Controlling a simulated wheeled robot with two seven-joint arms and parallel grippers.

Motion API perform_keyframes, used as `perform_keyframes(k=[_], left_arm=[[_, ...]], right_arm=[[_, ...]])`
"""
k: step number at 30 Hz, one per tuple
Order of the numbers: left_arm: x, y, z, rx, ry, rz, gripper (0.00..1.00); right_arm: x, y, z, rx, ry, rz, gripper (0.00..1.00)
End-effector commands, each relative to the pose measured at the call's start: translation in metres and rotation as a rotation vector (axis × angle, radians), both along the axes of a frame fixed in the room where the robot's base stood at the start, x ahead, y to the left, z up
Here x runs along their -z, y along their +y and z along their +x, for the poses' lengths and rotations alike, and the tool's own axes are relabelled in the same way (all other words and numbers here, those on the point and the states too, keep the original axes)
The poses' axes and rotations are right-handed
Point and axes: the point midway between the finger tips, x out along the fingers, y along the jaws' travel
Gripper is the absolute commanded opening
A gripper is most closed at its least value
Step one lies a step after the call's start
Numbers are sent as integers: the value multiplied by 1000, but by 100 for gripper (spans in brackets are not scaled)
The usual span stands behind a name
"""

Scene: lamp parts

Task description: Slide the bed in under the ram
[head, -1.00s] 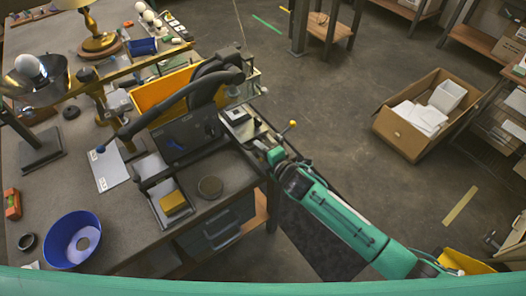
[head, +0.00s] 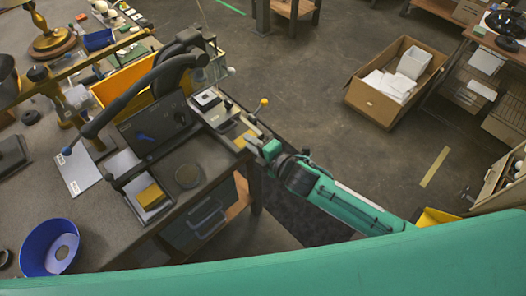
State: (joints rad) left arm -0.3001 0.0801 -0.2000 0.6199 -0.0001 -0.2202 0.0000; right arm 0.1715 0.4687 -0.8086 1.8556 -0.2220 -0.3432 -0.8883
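The press (head: 160,125) is a dark machine on the bench with a long black lever that ends in a blue tip (head: 64,151). The pale bed (head: 233,131) appears to stick out at the press's right side, at the bench edge, with a small dark-topped block (head: 208,98) at its far end. A yellow ball knob (head: 264,101) stands on a thin stem beside it. My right gripper (head: 254,144) is at the bed's near right end, close to or touching it. Its fingers are too small to read. The ram is not clearly visible. My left gripper is out of view.
A tray with a yellow block (head: 151,195) lies before the press, beside a dark round disc (head: 188,176). A blue bowl (head: 50,248) stands at the bench's near left. A yellow bin (head: 124,80) is behind the press. An open carton (head: 395,78) stands on clear floor.

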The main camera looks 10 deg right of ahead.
Motion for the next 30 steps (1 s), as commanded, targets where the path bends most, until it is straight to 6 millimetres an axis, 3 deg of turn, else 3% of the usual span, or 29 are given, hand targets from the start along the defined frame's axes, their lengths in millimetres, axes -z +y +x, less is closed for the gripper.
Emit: perform_keyframes(k=[3, 10, 30], left_arm=[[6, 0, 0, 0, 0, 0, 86], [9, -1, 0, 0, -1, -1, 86], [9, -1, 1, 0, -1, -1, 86]], right_arm=[[-2, -13, -17, 0, 2, -1, 21], [-9, -26, -35, 0, 1, 0, 21], [-4, -29, -35, 11, 14, 4, 21]])
